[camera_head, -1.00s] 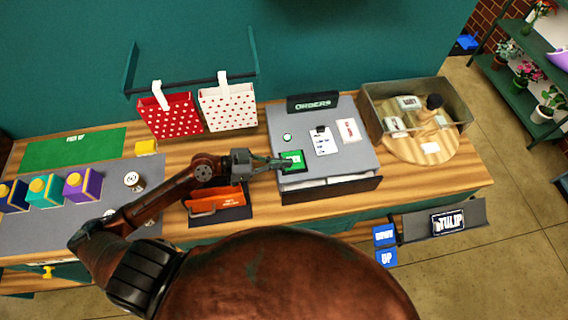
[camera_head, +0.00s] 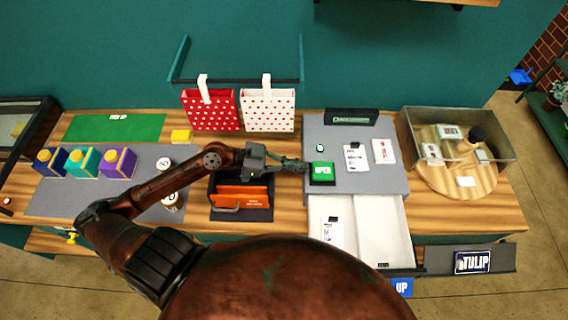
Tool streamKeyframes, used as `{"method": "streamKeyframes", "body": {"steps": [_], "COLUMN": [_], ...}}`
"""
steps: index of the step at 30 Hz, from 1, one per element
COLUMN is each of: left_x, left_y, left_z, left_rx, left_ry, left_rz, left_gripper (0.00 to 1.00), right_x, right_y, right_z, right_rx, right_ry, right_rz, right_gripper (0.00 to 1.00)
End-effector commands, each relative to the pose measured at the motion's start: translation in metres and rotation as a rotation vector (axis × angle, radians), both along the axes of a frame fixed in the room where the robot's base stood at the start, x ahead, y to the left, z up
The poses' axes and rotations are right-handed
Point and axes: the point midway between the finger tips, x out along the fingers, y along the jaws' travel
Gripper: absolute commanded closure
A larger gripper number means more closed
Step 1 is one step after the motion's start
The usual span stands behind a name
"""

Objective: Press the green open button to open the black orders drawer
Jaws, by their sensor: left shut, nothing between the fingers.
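The green open button (camera_head: 321,170) sits on its dark base at the left of the grey orders unit top (camera_head: 340,136). The orders drawer (camera_head: 405,232) below it is pulled well out toward the front. Its white inside shows two sections, with a paper card (camera_head: 332,230) in the left one. My left gripper (camera_head: 304,166) is shut and empty, with its tips just left of the button. I cannot tell whether they touch it. My right gripper is not in view.
A black sign (camera_head: 351,117) stands behind the unit. An orange item (camera_head: 240,197) lies in a dark tray left of the drawer. A clear bin (camera_head: 510,150) and round wooden board (camera_head: 457,191) are at right. Two dotted bags (camera_head: 268,111) hang at the back.

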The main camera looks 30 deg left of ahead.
Motion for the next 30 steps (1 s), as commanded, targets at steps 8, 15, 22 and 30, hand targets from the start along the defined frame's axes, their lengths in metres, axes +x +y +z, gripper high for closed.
{"method": "streamKeyframes", "body": {"steps": [8, 15, 22, 30], "left_x": [-0.018, -0.024, -0.024, -0.024], "left_y": [0.034, 0.043, 0.044, 0.043], "left_z": [0.010, 0.015, 0.016, 0.016], "left_rx": [-0.001, -0.001, -0.001, -0.001], "left_ry": [-0.002, -0.006, -0.006, -0.006], "left_rz": [0.002, 0.000, 0.000, 0.000], "left_gripper": [1.00, 1.00, 1.00, 1.00], "right_x": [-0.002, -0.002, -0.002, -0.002], "right_y": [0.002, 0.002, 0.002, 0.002], "right_z": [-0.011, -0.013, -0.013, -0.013], "right_rx": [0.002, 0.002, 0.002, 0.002], "right_ry": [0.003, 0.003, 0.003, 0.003], "right_rz": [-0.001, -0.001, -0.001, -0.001], "right_gripper": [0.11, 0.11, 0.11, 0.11]}}
